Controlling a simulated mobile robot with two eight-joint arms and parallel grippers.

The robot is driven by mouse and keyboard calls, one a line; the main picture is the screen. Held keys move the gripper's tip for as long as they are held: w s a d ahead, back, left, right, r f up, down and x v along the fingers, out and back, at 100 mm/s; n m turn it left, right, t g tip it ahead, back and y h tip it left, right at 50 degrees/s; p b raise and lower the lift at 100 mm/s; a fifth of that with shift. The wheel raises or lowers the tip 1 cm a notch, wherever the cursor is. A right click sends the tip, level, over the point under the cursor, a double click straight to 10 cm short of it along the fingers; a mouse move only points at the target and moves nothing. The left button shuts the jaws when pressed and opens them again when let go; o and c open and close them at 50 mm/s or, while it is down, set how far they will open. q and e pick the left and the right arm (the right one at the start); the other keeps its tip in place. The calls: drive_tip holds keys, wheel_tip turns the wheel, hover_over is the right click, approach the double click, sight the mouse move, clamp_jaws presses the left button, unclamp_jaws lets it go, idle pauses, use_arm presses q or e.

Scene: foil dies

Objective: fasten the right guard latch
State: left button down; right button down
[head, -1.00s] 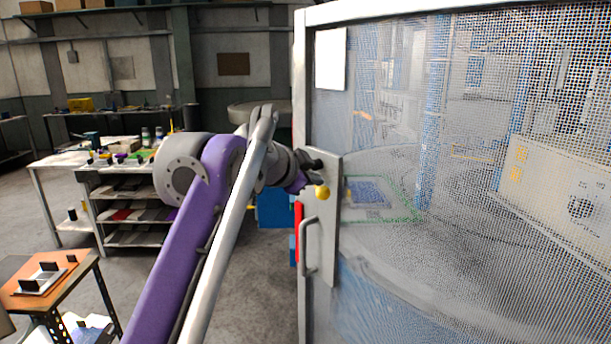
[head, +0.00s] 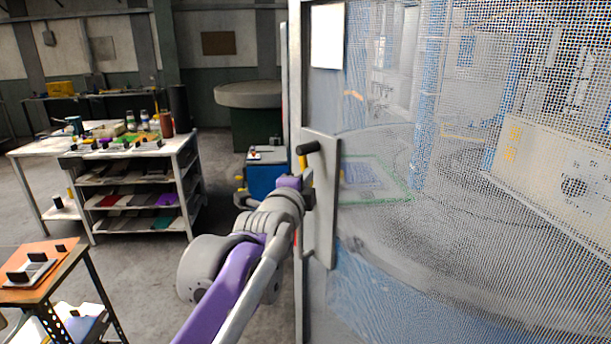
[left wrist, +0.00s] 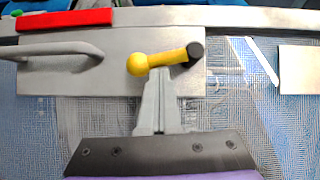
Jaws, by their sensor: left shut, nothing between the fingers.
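The right guard latch is a yellow lever (head: 303,161) with a black hub (head: 308,147) on a grey plate (head: 324,245) at the guard door's left edge. In the left wrist view the lever (left wrist: 166,58) runs from the black hub (left wrist: 195,51) to a round yellow ball end (left wrist: 137,64). In the head view the lever points downward from the hub, its lower end hidden by my gripper. My left gripper (head: 308,188) is shut and empty at the lever. Its fingertips (left wrist: 158,76) overlap the lever beside the ball; I cannot tell whether they touch.
The mesh guard door (head: 400,250) fills the right side. A grey pull handle (left wrist: 62,49) and a red strip (left wrist: 65,20) lie beside the latch. A shelf unit (head: 130,185) and an orange-topped table (head: 45,262) stand left, with open floor between.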

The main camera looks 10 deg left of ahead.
use_arm(q)
drive_tip(key=shift+w+a+f+m+t, duration=0.25)
drive_tip(key=shift+a+f+m+t, duration=0.15)
drive_tip(key=shift+m, duration=0.1)
drive_tip(key=shift+b, duration=0.3)
idle(0.4)
